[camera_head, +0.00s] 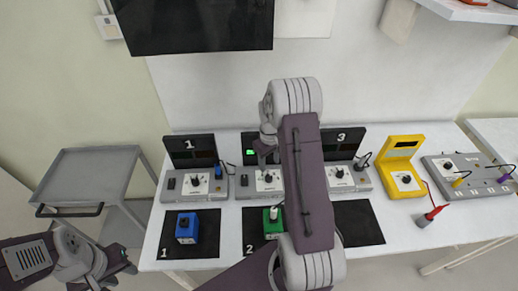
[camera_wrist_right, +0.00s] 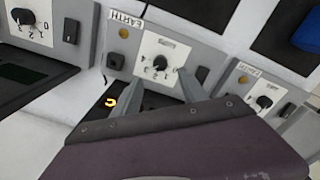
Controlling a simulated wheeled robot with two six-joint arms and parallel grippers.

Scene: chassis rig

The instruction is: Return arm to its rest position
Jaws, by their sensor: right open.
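My right arm reaches up the middle of the head view and bends over the middle station (camera_head: 245,186). My right gripper (camera_head: 268,152) is by that station's black knob (camera_head: 267,180). In the right wrist view the two grey fingers of the right gripper (camera_wrist_right: 165,86) are apart, with the station's knob (camera_wrist_right: 160,62) just beyond the gap between their tips. I cannot tell whether they touch it. Nothing is held between them. My left gripper (camera_head: 112,268) is low at the left edge of the table, apart from everything; its jaws are too small to read.
Station 1 (camera_head: 190,152) and station 3 (camera_head: 345,142) flank the middle one. A blue block (camera_head: 187,228) and a green block (camera_head: 272,224) sit on black mats. A yellow device (camera_head: 403,180), a red probe (camera_head: 431,216) and a grey panel (camera_head: 470,178) are at right. A grey cart (camera_head: 88,172) stands left.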

